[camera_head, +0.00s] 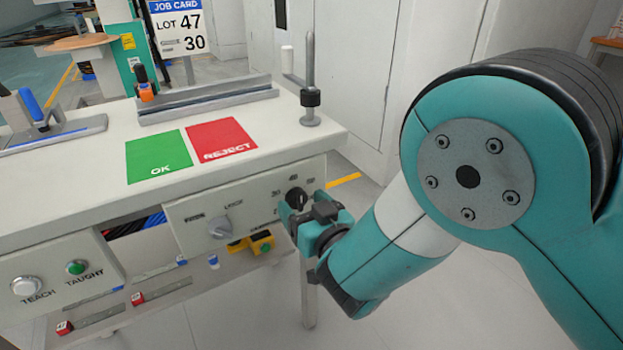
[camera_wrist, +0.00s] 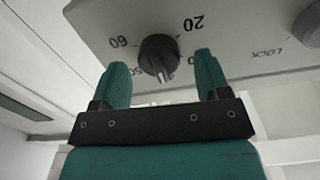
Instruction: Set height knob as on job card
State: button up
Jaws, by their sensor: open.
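The height knob (camera_head: 296,196) is a round black dial on the right end of the table's front panel. It also shows in the wrist view (camera_wrist: 158,54), upside down, with a pale pointer mark at its lower edge and 60 and 20 printed around it. The numbers near the mark are partly hidden, so its exact setting cannot be read. My gripper (camera_wrist: 161,61) is open, its teal fingers on either side of the knob in the picture; contact cannot be told. In the head view my gripper (camera_head: 307,215) is at the panel. The job card (camera_head: 180,28) reads LOT 47 and 30.
Left of the height knob is a grey LOCK knob (camera_head: 220,226). A panel with TEACH and TAUGHT buttons (camera_head: 50,280) is further left. Green OK (camera_head: 160,157) and red REJECT (camera_head: 221,140) mats lie on the tabletop. A vertical post (camera_head: 310,80) stands at its right corner.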

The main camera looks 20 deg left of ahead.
jog(key=shift+w+a+p, duration=0.3)
jog(key=shift+a+p, duration=0.05)
jog(key=shift+p, duration=0.2)
jog(key=c, duration=0.9)
jog(key=shift+n, duration=0.3)
jog(key=n, duration=0.5)
jog(key=shift+n, duration=0.4)
jog(key=n+p, duration=0.1)
jog(key=n, duration=0.4)
jog(key=shift+s, duration=0.1)
jog(key=shift+f, duration=0.1)
jog(key=shift+a, duration=0.1)
